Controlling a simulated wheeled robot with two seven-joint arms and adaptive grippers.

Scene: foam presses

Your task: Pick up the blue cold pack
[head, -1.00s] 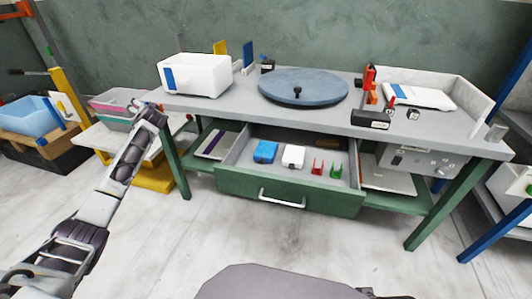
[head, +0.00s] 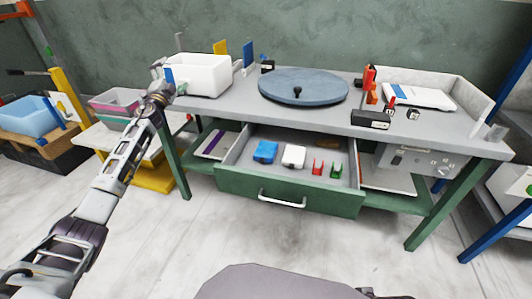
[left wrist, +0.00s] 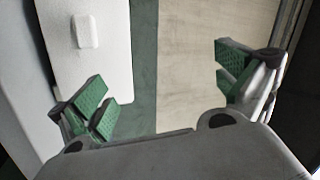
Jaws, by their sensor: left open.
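A small blue flat-topped block (head: 265,151), the only loose blue pack I see, lies at the left in the open drawer (head: 290,198). I cannot tell for sure that it is the cold pack. A white box (head: 203,76) with a blue patch stands at the table's left end. My left gripper (head: 160,72) is at the box's left end, well away from the blue block. In the left wrist view its green-padded fingers (left wrist: 165,85) are wide apart with nothing between them. A white surface with a small raised block (left wrist: 87,31) lies beyond the left finger. My right gripper is not in view.
A white block (head: 293,156) and small red (head: 318,167) and green (head: 336,170) holders share the drawer. A round blue-grey disc (head: 303,86) with a black knob fills the table's middle. A black-and-red device (head: 371,119) stands to its right.

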